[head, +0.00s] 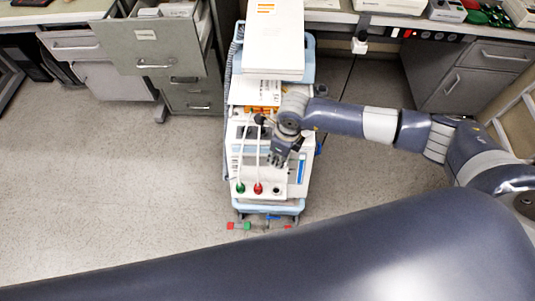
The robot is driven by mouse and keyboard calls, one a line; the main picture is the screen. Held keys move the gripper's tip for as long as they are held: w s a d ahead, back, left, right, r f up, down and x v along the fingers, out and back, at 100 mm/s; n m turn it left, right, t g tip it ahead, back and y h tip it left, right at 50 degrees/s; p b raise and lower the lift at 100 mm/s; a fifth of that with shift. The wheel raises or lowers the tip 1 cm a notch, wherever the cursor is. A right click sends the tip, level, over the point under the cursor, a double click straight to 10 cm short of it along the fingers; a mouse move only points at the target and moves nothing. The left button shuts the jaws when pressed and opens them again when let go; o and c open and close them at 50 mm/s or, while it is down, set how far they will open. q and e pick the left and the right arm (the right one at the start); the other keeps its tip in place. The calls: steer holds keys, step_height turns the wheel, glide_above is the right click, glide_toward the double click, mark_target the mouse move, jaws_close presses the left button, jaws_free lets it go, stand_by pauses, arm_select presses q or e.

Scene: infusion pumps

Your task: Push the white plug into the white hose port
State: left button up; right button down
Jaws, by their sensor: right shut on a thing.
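My right gripper (279,160) is over the front part of the pump cart's white device (291,189), pointing down toward it. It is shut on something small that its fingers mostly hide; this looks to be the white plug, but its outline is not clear. A dark round port (277,190) is on the device just below the gripper in the picture, apart from it. I cannot tell its colour marking. To its left, a red plug (258,188) and a green plug (240,188) sit at the ends of white hoses (241,155). My left gripper is out of view.
The device stands on a light-blue wheeled cart (268,208), with a white box (275,40) at its far end. Grey drawers (160,45), one open, stand behind left; a counter with cabinets (470,75) is behind right. The floor (120,190) at left is clear.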

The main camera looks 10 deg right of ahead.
step_height(320, 180, down, 21)
steer(key=b, duration=1.8)
steer(key=shift+r+b, duration=0.1)
steer(key=shift+b, duration=0.3)
steer(key=shift+f+b, duration=0.9)
steer(key=shift+f, duration=0.15)
steer(key=shift+d+f, duration=0.1)
steer(key=shift+f+b, duration=0.55)
steer(key=c, duration=1.3)
jaws_free()
steer(key=shift+r, duration=0.1)
